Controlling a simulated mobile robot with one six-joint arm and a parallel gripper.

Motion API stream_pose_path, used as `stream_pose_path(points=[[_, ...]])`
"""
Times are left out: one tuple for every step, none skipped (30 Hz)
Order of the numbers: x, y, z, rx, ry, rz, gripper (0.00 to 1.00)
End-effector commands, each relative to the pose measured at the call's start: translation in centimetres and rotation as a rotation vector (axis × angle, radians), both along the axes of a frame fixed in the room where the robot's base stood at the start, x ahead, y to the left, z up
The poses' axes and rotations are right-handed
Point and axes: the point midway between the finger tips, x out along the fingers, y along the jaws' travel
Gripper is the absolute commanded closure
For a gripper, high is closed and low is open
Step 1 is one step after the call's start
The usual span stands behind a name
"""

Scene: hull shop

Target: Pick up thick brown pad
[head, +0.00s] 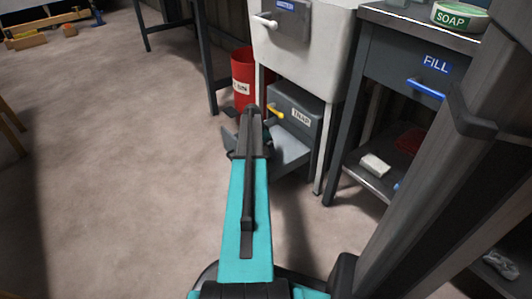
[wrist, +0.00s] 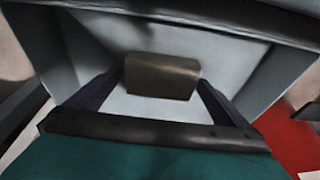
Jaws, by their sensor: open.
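The thick brown pad (wrist: 162,70) lies on the pale floor of an open grey drawer (wrist: 215,50) in the wrist view. My gripper (wrist: 160,84) is open, with one dark finger on each side of the pad's near part. I cannot tell whether the fingers touch it. In the head view, my arm reaches down to the pulled-out drawer (head: 288,155) of a low grey cabinet (head: 302,108). The pad is hidden there, and most of my gripper is behind my arm.
A red bin (head: 242,75) stands left of the cabinet. A white basin unit (head: 305,45) is above it. A steel table (head: 405,35) with a blue-handled drawer stands at right, a white block (head: 375,165) on its lower shelf. The floor at left (head: 110,130) is clear.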

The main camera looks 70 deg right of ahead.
Motion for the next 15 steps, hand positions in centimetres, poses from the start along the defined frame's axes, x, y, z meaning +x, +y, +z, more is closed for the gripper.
stream_pose_path(points=[[0.00,0.00,0.02,0.000,0.000,0.000,0.00],[0.00,0.00,0.02,0.000,0.000,0.000,0.00],[0.00,0.01,0.03,0.000,0.000,0.000,0.00],[0.00,0.01,0.03,0.000,0.000,0.000,0.00],[0.00,0.01,0.03,0.000,0.000,0.000,0.00],[0.01,0.00,0.03,0.000,0.000,0.000,0.00],[0.01,0.00,0.03,0.000,0.000,0.000,0.00],[0.00,0.01,0.03,0.000,0.000,0.000,0.00],[0.01,0.00,0.04,0.000,0.000,0.000,0.00],[0.01,0.00,0.04,0.000,0.000,0.000,0.03],[0.02,0.01,0.04,0.000,0.000,0.000,0.08],[0.02,0.01,0.04,0.000,0.000,0.000,0.15],[0.02,0.01,0.04,0.000,0.000,0.000,0.20],[0.02,0.01,0.04,0.000,0.000,0.000,0.25],[0.02,0.01,0.04,0.000,0.000,0.000,0.32]])
